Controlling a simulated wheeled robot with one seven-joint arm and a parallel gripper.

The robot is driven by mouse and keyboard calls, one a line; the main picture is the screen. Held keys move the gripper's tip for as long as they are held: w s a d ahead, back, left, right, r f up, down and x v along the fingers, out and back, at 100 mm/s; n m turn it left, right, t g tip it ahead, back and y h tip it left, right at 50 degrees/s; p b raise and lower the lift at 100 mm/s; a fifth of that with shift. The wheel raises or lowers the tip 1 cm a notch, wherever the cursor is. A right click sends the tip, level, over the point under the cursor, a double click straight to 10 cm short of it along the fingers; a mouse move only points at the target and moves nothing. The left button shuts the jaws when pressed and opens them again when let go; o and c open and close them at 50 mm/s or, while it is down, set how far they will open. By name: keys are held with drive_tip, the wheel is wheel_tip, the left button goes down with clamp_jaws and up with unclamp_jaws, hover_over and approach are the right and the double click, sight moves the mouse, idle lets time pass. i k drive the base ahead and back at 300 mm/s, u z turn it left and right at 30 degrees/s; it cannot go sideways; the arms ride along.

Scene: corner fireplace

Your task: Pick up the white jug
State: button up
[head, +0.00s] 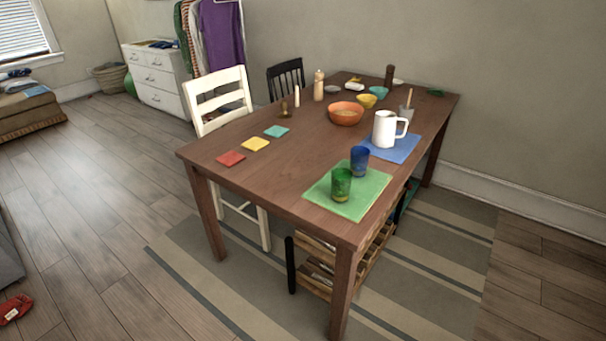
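The white jug (384,129) stands upright on a blue placemat (405,150) at the right side of the brown wooden table (300,170). Its handle points right. Nothing touches the jug's visible sides; a glass with a stick in it (406,112) stands just behind it. The blue cup (360,160) is in front of it and to the left. My gripper is not in view.
A green cup (341,184) stands on a green placemat (368,188) near the front. An orange bowl (346,114) is left of the jug. A white chair (220,100) stands at the left side. A wooden rack (322,262) is under the table.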

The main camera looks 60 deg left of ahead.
sight(384, 135)
drive_tip(key=u, duration=1.7)
